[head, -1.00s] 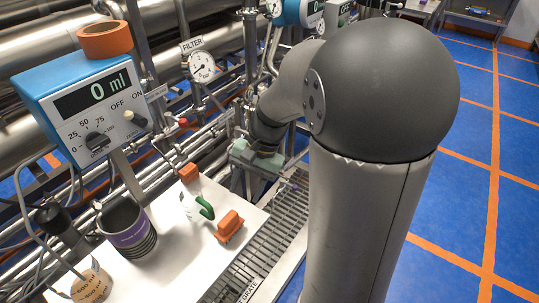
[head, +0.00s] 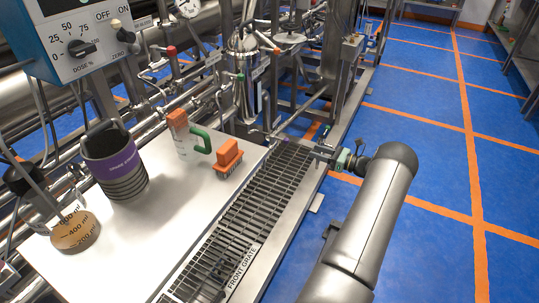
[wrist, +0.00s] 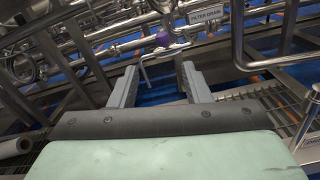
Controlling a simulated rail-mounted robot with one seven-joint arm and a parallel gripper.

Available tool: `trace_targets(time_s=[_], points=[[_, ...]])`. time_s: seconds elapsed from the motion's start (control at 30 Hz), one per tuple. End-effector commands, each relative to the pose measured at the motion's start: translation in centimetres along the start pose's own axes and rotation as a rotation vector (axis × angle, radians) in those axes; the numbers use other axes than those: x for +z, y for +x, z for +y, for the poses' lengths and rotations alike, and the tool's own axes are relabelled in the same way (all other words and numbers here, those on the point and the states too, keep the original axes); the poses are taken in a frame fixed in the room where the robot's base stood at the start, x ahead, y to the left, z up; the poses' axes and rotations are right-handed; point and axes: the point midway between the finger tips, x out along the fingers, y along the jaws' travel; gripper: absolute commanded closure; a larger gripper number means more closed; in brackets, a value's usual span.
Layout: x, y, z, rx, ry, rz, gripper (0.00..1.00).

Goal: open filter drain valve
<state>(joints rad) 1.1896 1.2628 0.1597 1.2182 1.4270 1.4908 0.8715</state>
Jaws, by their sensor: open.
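In the wrist view a "FILTER DRAIN" label (wrist: 207,15) hangs on the steel pipework at the top. In the head view my gripper (head: 322,154) is over the right edge of the front grate, away from the filter pipework.
Dense pipes lie behind. Blue floor (head: 420,110) is clear at right.

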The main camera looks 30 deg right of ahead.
Motion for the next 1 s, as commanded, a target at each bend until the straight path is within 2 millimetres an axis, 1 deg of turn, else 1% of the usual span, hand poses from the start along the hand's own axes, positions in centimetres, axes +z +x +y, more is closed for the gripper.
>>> trace_targets(time_s=[0.07, 0.17, 0.7, 0.83, 1.0], points=[[0.0, 0.5, -0.1, -0.002, 0.001, -0.005, 0.56], [-0.1, 1.8, -0.1, 0.000, 0.001, -0.002, 0.56], [-0.2, 13.3, 0.0, 0.003, -0.002, 0.001, 0.56], [-0.1, 15.4, 0.0, 0.002, -0.001, 0.000, 0.56], [-0.1, 16.9, 0.0, 0.000, -0.001, 0.000, 0.56]])
